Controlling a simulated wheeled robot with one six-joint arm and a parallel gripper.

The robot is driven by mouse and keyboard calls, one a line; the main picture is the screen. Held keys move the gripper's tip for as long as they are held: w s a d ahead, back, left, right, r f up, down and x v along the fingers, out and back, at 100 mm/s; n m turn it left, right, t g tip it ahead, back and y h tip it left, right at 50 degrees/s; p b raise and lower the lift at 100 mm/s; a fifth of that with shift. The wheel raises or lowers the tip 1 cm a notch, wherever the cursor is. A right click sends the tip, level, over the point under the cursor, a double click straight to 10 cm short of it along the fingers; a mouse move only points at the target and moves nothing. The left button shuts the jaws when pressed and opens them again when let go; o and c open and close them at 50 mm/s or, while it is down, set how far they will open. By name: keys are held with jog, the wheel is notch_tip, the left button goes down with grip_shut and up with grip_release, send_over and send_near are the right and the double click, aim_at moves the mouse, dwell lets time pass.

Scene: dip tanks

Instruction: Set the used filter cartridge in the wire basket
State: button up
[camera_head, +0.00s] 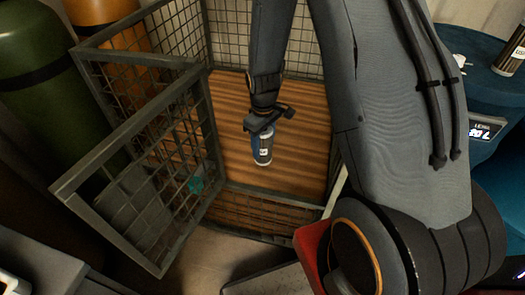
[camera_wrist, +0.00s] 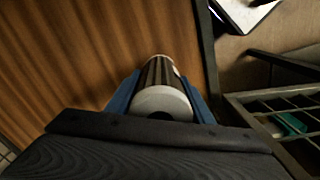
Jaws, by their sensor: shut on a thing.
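My gripper (camera_head: 262,134) is shut on a cylindrical cartridge (camera_head: 263,153) with a pale label and dark body. It hangs roughly upright inside the outline of the wire basket (camera_head: 272,197), above its brown slatted floor. Whether its lower end touches the floor I cannot tell. In the wrist view the cartridge (camera_wrist: 158,72) lies between my gripper's blue fingers (camera_wrist: 160,88), its white ringed end toward the camera. Behind it is the wooden floor (camera_wrist: 75,60), with the basket's dark edge to the right.
Green (camera_head: 45,90) and orange (camera_head: 105,35) cylinders stand left. Another labelled cartridge (camera_head: 511,52) stands on a teal surface at the right. The floor around my cartridge is clear.

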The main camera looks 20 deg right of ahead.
aim_at(263, 153)
jog(key=shift+f, duration=1.9)
jog(key=o, duration=1.3)
jog(key=shift+f, duration=0.1)
notch_tip(263, 153, up, 12)
jog(key=s+d+r+m, duration=0.2)
jog(key=s+r+m, duration=0.1)
jog(key=s, duration=0.3)
jog(key=s+d+r+m, duration=0.2)
jog(key=s+r+m, duration=0.1)
jog(key=s+r, duration=0.3)
jog(key=s+d+r+m, duration=0.1)
jog(key=s+r+m, duration=0.1)
jog(key=s+r, duration=0.3)
jog(key=shift+s+d+r+m, duration=0.1)
jog(key=shift+s+d+m, duration=0.1)
jog(key=shift+s, duration=0.4)
jog(key=shift+s+d+r+m, duration=0.1)
jog(key=shift+s+d+m, duration=0.1)
jog(key=shift+s, duration=0.35)
jog(key=shift+a+r, duration=0.1)
